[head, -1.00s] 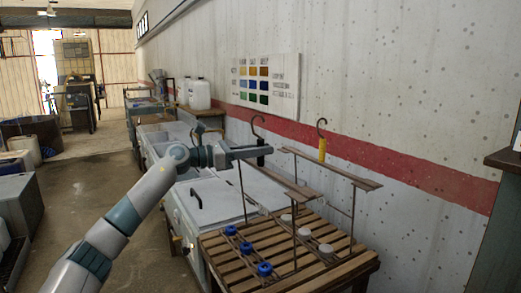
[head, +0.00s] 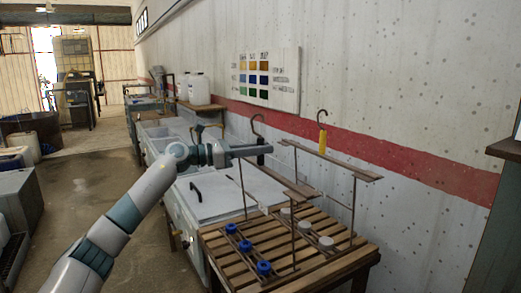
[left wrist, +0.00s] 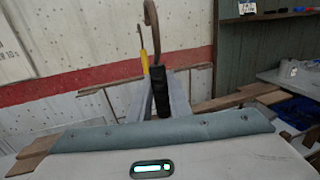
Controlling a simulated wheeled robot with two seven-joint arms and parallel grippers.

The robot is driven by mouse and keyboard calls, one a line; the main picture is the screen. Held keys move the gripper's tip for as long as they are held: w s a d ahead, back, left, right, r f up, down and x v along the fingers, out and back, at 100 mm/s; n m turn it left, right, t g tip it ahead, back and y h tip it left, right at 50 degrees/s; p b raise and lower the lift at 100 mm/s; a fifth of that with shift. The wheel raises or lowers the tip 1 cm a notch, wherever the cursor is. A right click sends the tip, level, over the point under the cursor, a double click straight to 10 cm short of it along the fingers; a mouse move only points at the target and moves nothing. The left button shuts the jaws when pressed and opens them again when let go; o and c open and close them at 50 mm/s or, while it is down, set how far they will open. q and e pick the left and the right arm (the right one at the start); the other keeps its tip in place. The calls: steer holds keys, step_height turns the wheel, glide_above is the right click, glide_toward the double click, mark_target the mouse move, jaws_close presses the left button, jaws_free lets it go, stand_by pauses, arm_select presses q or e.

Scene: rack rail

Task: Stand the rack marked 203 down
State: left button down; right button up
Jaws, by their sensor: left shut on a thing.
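My left gripper (head: 262,151) is shut on the black grip (head: 261,159) of a hooked rack. The black grip also shows between the fingers in the left wrist view (left wrist: 160,92). This rack has a brown top bar (head: 298,188), thin legs and several blue caps (head: 246,246) along its foot. It is upright over the slatted table; I cannot tell whether its foot touches the slats. A second rack with a yellow grip (head: 322,142) and grey-white caps (head: 326,243) stands to the right, close beside it. No number is legible on either rack. My right gripper is not in view.
The slatted wooden table (head: 353,258) has bare slats in front and at the right. A pale lidded tank (head: 215,200) adjoins it at the left. The wall with a red band runs close behind. A colour chart (head: 268,76) hangs there. A dark cabinet (head: 497,215) stands far right.

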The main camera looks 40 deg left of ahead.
arm_select(q)
steer(key=shift+f, duration=0.2)
stand_by(0.3)
steer(key=c, duration=1.6)
jaws_free()
steer(key=o, duration=0.4)
steer(key=shift+f, duration=0.15)
steer(key=o, duration=1.2)
